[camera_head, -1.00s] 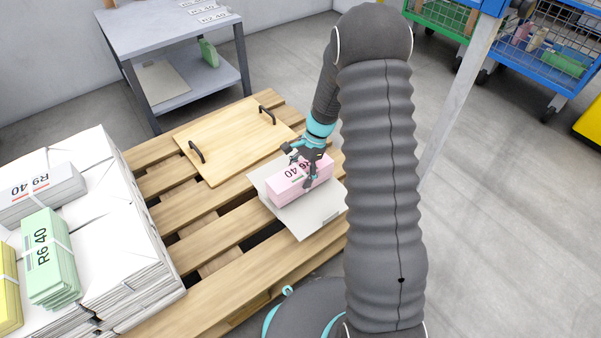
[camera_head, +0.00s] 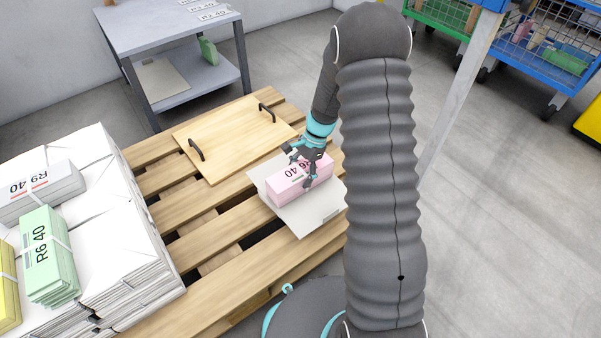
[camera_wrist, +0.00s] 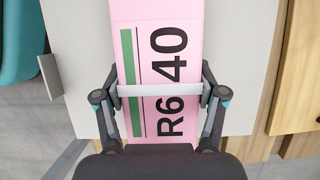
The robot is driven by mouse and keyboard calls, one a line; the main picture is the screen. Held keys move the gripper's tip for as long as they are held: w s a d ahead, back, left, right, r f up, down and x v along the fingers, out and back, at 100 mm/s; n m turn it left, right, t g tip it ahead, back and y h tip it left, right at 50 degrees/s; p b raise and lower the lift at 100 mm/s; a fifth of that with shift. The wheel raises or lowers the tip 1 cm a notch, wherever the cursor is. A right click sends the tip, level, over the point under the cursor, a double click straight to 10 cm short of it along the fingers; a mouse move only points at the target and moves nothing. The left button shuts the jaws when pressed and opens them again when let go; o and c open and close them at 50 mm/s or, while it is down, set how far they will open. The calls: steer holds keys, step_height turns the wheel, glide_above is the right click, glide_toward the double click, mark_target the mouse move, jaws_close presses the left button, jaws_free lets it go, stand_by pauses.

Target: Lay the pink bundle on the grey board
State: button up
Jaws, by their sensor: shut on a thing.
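The pink bundle (camera_head: 288,187) carries a label that reads R6 40 and a pale strap. It is on or just over the grey board (camera_head: 306,222), which lies on the wooden pallet; I cannot tell whether they touch. My gripper (camera_head: 308,170) is shut on the bundle, with a finger on each long side. In the wrist view the bundle (camera_wrist: 160,75) runs between the two fingers (camera_wrist: 160,90), and the grey board (camera_wrist: 240,50) shows on both sides of it. The part of the bundle under my palm is hidden.
A wooden tray with dark handles (camera_head: 230,145) lies on the pallet (camera_head: 190,238) behind the board. White stacks with a green bundle (camera_head: 46,256) and a grey-white bundle (camera_head: 38,190) stand at left. A grey table (camera_head: 165,30) stands at the back.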

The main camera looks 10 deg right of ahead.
steer(key=o, duration=1.9)
steer(key=shift+f, duration=0.1)
steer(key=v, duration=1.2)
